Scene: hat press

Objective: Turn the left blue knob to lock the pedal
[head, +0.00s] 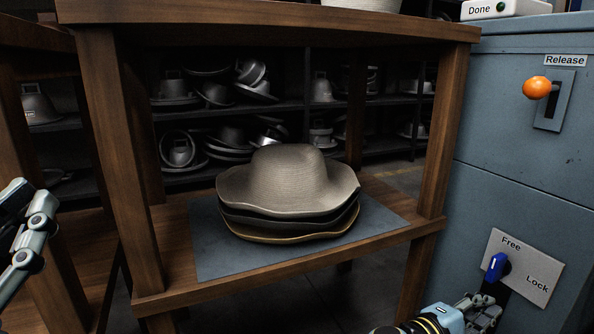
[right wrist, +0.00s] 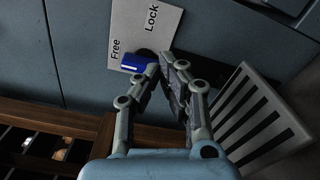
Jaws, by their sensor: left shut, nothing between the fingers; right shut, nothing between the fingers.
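The blue knob (head: 497,266) sits on a light plate (head: 540,268) marked Free and Lock, low on the grey-blue machine. It lies by the Free label, and in the right wrist view the knob (right wrist: 138,62) is also beside Free. My right gripper (head: 487,306) is just below the knob in the head view. In the right wrist view its shut, empty fingertips (right wrist: 163,62) are close beside the knob; I cannot tell if they touch it. My left gripper (head: 28,212) is shut and empty at the left edge, only partly in view. I cannot identify the pedal for certain.
A wooden table's lower shelf (head: 170,286) carries stacked hats (head: 288,185) on a grey mat (head: 212,255). An orange-knobbed Release lever (head: 537,87) and a Done button box (head: 510,9) are higher on the right. A slotted grey panel (right wrist: 240,90) stands right of my right gripper.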

